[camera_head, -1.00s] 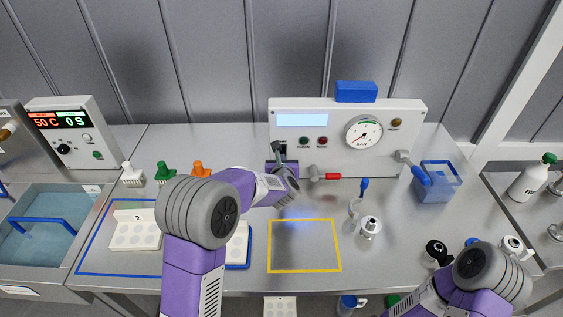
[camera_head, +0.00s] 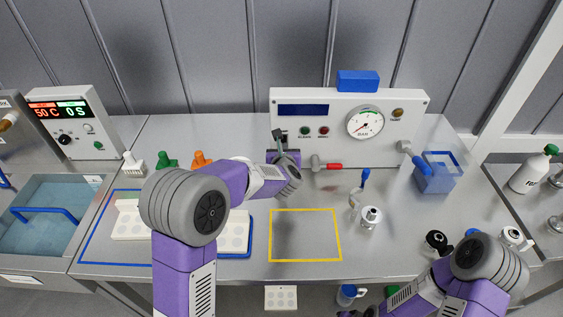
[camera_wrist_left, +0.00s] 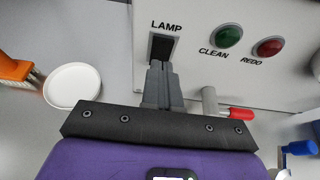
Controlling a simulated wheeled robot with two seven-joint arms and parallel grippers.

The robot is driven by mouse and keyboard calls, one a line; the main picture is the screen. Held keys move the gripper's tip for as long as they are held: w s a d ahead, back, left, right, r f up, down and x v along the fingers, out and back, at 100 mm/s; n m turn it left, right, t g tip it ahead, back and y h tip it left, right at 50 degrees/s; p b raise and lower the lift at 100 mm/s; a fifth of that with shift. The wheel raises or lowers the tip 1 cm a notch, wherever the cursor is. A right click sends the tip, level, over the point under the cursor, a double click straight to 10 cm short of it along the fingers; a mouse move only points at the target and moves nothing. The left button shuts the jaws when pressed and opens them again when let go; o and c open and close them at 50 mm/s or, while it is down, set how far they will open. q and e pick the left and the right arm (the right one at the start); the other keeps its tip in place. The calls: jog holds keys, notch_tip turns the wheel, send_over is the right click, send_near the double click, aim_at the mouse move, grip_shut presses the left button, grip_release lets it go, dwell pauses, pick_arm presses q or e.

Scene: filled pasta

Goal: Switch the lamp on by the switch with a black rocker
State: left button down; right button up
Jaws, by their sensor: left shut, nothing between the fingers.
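The black rocker (camera_wrist_left: 161,47) sits in the white panel under the word LAMP in the left wrist view. My left gripper (camera_wrist_left: 157,68) is shut and empty, its tips at the rocker's lower edge; whether they touch it I cannot tell. In the head view the left gripper (camera_head: 279,137) is in front of the left part of the white panel (camera_head: 350,160) and hides the switch. The panel's display (camera_head: 303,110) is dark. My right arm shows at the lower right, but its gripper is out of view.
Green and red buttons (camera_wrist_left: 228,36) (camera_wrist_left: 270,46) are right of the rocker. A red-handled valve (camera_head: 326,165) sticks out below them. A gauge (camera_head: 365,122) is farther right. The yellow-framed area (camera_head: 305,259) of the table is clear.

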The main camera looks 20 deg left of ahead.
pick_arm(q)
jog(key=v, duration=1.2)
jog(key=shift+f, duration=0.1)
jog(key=f+t+b, duration=0.1)
jog(key=b, duration=0.2)
jog(key=f+t+b, duration=0.1)
jog(key=f+b, duration=0.1)
jog(key=b, duration=0.1)
jog(key=s+f+t+b, duration=0.1)
jog(key=f+b, duration=0.1)
jog(key=b, duration=0.1)
jog(key=shift+f+y, duration=0.15)
jog(key=shift+y, duration=0.25)
jog(key=x, duration=1.4)
jog(key=shift+b, duration=0.35)
